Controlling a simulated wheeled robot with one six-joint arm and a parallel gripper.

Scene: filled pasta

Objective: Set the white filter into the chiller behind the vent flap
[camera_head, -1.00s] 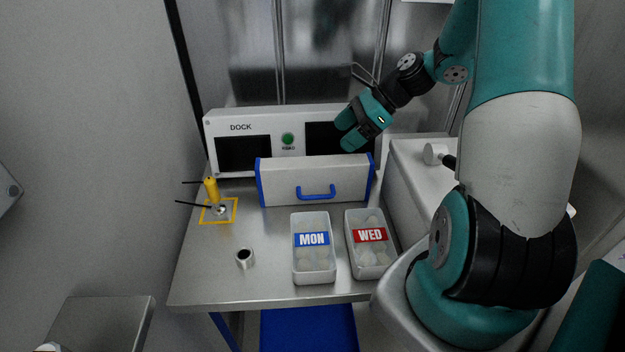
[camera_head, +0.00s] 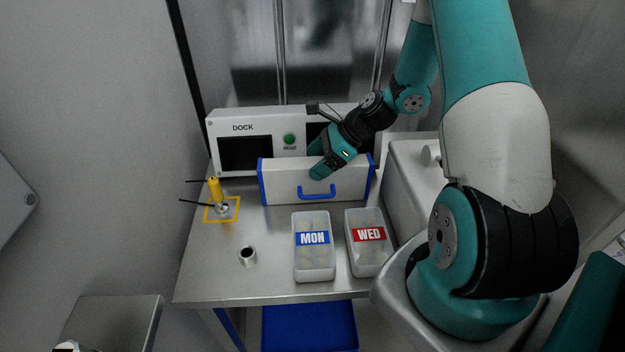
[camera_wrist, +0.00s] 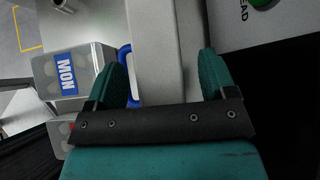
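A long white box with blue ends and a blue front handle (camera_head: 284,184) stands on the steel table, in front of the DOCK unit. I cannot tell whether it is the chiller or the filter, and no vent flap is plainly identifiable. My gripper (camera_head: 318,162) is over the box's upper edge, right of its middle, in the head view. In the wrist view my gripper (camera_wrist: 162,75) has its two fingers well apart, with the box's white top (camera_wrist: 156,35) between and beyond them. Nothing is seen held. Whether the fingers touch the box is unclear.
The DOCK unit (camera_head: 240,127) with dark windows and a green button stands behind. Clear tubs marked MON (camera_head: 314,264) and WED (camera_head: 368,257) are in front. The table's front left (camera_head: 205,280) is clear.

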